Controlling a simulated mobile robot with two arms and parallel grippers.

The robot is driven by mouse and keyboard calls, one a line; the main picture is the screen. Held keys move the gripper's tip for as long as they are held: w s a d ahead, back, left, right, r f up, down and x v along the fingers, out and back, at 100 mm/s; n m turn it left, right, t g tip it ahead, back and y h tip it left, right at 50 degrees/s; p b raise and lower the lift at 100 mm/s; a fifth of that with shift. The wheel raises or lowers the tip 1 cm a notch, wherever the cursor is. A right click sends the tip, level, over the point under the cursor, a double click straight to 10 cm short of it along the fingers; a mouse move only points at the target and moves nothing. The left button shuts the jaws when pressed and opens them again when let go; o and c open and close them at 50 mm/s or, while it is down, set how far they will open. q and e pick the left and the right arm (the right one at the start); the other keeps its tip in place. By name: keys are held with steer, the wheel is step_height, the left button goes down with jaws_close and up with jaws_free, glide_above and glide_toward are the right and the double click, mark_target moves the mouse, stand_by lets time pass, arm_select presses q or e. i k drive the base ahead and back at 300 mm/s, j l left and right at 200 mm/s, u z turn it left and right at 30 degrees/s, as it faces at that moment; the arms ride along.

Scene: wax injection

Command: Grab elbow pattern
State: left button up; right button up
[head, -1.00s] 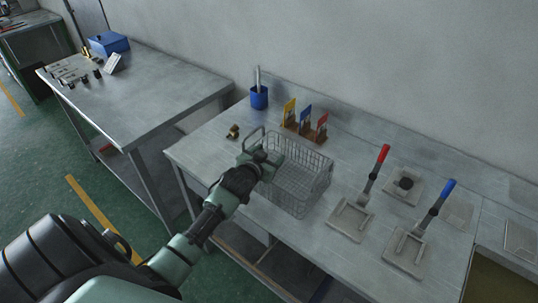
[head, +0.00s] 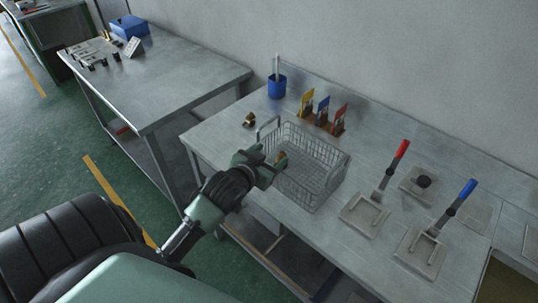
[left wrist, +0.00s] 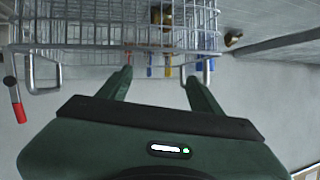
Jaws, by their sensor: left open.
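A small brass-coloured piece (head: 249,120), possibly an elbow pattern, lies on the bench left of the wire basket (head: 325,183). It also shows in the left wrist view (left wrist: 233,37). My right gripper is not in view.
A blue cup (head: 277,87) and a rack of yellow, blue and red tools (head: 322,115) stand behind the basket. Red-handled (head: 391,171) and blue-handled (head: 455,208) tools lie right of it. A second table (head: 185,70) with small parts stands left.

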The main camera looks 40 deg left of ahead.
mark_target(249, 120)
steer(key=u, duration=1.35)
